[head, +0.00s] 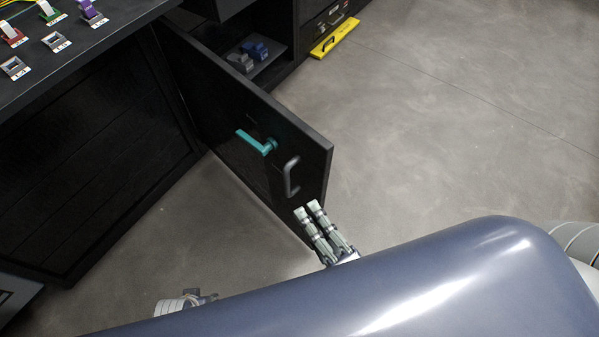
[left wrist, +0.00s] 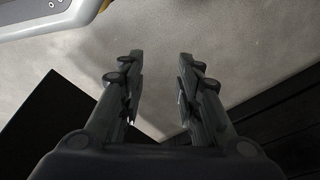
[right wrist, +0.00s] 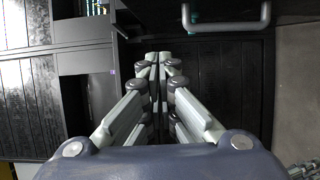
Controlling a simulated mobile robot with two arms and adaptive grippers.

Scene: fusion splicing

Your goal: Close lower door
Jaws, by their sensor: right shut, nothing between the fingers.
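The lower door (head: 222,108) is a black panel that stands swung open from the dark cabinet in the head view. It carries a teal lever (head: 258,143) and a grey bar handle (head: 288,178). My right gripper (head: 308,209) is shut and empty, just below the bar handle near the door's free edge. I cannot tell whether it touches the door. In the right wrist view the shut fingers (right wrist: 158,58) point at the dark panel, with the bar handle (right wrist: 228,25) to their upper right. My left gripper (left wrist: 159,57) is open and empty over the floor in the left wrist view.
The open cabinet shelf (head: 262,72) behind the door holds blue and grey items. A yellow object (head: 335,37) lies by the cabinet base. Small coloured devices (head: 47,10) sit on the worktop. The grey floor (head: 440,120) right of the door is clear.

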